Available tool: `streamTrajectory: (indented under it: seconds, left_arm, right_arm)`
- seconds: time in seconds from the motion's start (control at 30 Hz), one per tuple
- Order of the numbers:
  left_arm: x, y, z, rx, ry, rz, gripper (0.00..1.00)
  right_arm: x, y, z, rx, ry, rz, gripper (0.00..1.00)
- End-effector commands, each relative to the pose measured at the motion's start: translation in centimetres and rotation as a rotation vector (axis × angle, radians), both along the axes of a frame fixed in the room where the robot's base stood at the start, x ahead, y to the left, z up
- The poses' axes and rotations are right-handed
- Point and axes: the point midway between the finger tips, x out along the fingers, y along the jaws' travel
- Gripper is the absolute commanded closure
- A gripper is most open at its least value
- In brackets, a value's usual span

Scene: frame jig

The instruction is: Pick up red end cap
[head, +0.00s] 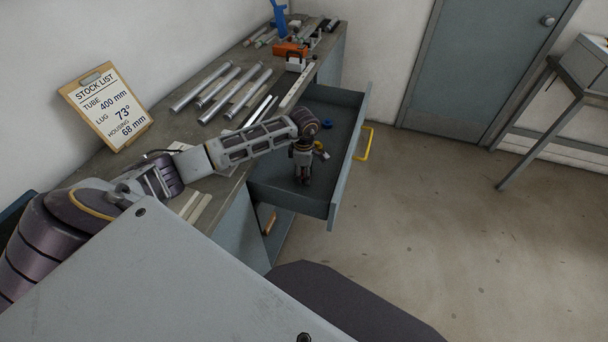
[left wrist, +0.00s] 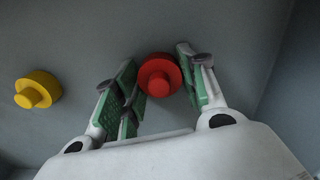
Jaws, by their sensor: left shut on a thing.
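The red end cap (left wrist: 159,75) is a round disc with a smaller knob, and it shows between the green-padded fingers in the left wrist view. My left gripper (left wrist: 160,88) is shut on it. In the head view my left gripper (head: 303,178) points down inside the open grey drawer (head: 347,158), low near its floor. The red cap cannot be made out clearly there. I cannot tell whether it still touches the drawer floor. My right gripper is not in view.
A yellow end cap (left wrist: 38,90) lies to the left in the wrist view. A blue cap (head: 327,125) lies farther back in the drawer. Drawer walls surround the gripper. The bench (head: 178,128) holds several metal tubes (head: 215,87) and a stock list clipboard (head: 107,106).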

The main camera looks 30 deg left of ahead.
Motion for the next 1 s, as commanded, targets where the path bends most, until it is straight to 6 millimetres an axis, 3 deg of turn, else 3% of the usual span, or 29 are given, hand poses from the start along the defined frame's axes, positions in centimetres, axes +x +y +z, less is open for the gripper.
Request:
streamTrajectory:
  seconds: [0.37,0.7,1.0]
  left_arm:
    - [0.1,0.0,2.0,0.000,-0.002,-0.001,0.68]
    - [0.1,0.0,7.0,0.001,-0.003,-0.001,0.68]
    - [0.0,0.0,9.8,0.000,-0.001,0.000,0.68]
  right_arm:
    - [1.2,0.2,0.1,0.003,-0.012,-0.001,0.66]
    - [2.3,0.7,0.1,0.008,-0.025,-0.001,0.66]
    - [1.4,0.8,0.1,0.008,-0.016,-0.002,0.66]
